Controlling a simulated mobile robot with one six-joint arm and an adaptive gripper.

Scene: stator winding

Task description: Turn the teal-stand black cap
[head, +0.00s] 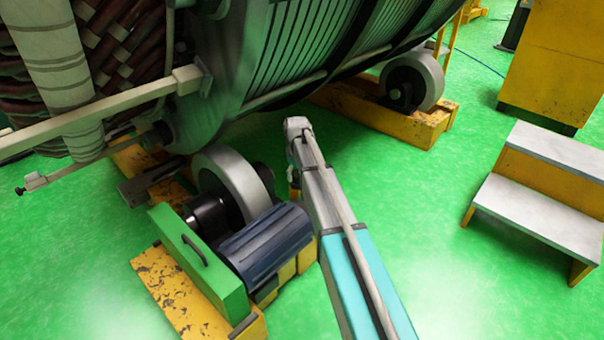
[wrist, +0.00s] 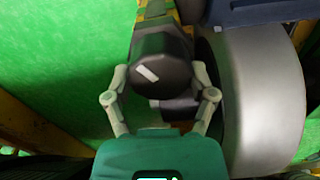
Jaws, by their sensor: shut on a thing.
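The black cap (wrist: 165,55) is a dark round knob with a short white mark on its face. It sits in the upper middle of the wrist view. My gripper (wrist: 160,72) has one finger on each side of the cap and is shut on it. The white mark is tilted, running down to the right. Behind the cap a narrow yellow piece shows; I cannot make out a teal stand. In the head view my arm hides the cap and most of my gripper, beside the motor and roller.
A large grey roller wheel (wrist: 265,100) stands close to the right of my gripper; it also shows in the head view (head: 228,172). A dark blue motor (head: 266,243) is near my arm. The big stator (head: 290,50) hangs above. Steps (head: 540,208) stand right; green floor between is clear.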

